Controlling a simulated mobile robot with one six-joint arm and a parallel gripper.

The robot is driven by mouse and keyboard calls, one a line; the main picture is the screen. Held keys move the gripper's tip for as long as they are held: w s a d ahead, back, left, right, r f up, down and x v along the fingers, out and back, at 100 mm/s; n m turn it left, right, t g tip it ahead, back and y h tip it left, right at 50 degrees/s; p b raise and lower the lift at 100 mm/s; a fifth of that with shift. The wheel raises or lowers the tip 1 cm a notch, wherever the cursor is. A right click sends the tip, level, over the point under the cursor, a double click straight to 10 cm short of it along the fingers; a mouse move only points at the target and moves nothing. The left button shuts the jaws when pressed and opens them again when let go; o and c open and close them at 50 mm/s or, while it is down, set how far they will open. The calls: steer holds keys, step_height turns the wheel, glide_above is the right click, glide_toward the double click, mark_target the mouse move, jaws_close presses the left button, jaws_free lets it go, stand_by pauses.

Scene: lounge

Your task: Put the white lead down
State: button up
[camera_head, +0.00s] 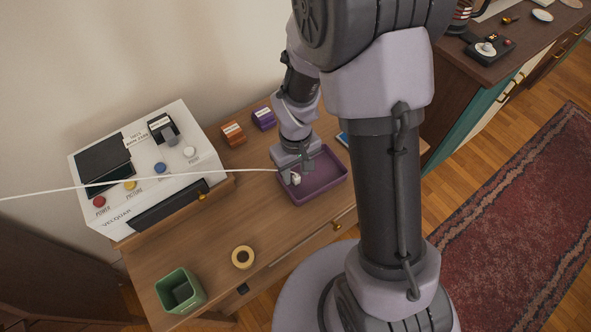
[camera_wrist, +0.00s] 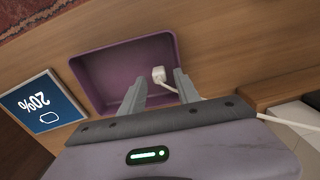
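The white lead (camera_head: 150,180) runs from the left edge across the front of the white machine to a small white plug (camera_head: 296,179) at the purple tray (camera_head: 320,192). In the wrist view the plug (camera_wrist: 158,74) shows against the tray (camera_wrist: 105,58), between my gripper's fingertips, with a gap on each side. The lead (camera_wrist: 285,121) passes behind the right finger and off to the right. My gripper (camera_head: 294,172) is over the tray's left part, and its fingers (camera_wrist: 160,78) are apart. I cannot tell whether the plug touches the tray floor.
The white machine (camera_head: 200,158) with coloured buttons stands left on the desk (camera_head: 215,235). Orange (camera_head: 232,133) and purple (camera_head: 264,117) boxes are behind. A tape roll (camera_head: 243,257) and green bin (camera_head: 180,290) are in front. A blue-screened device (camera_wrist: 42,103) lies beside the tray.

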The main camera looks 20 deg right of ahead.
step_height(320, 180, up, 12)
steer(key=p, duration=0.5)
step_height(320, 180, up, 12)
steer(key=m+t, duration=0.2)
steer(key=m, duration=0.1)
glide_above(295, 173)
steer(key=s, duration=0.4)
steer(key=s+a+r+m+t+y, duration=0.2)
steer(key=s+r+m+t, duration=0.1)
steer(key=s+r, duration=0.5)
steer(key=shift+s+a+m+t, duration=0.35)
steer(key=shift+s+m+t, duration=0.05)
steer(key=shift+s+m, duration=0.25)
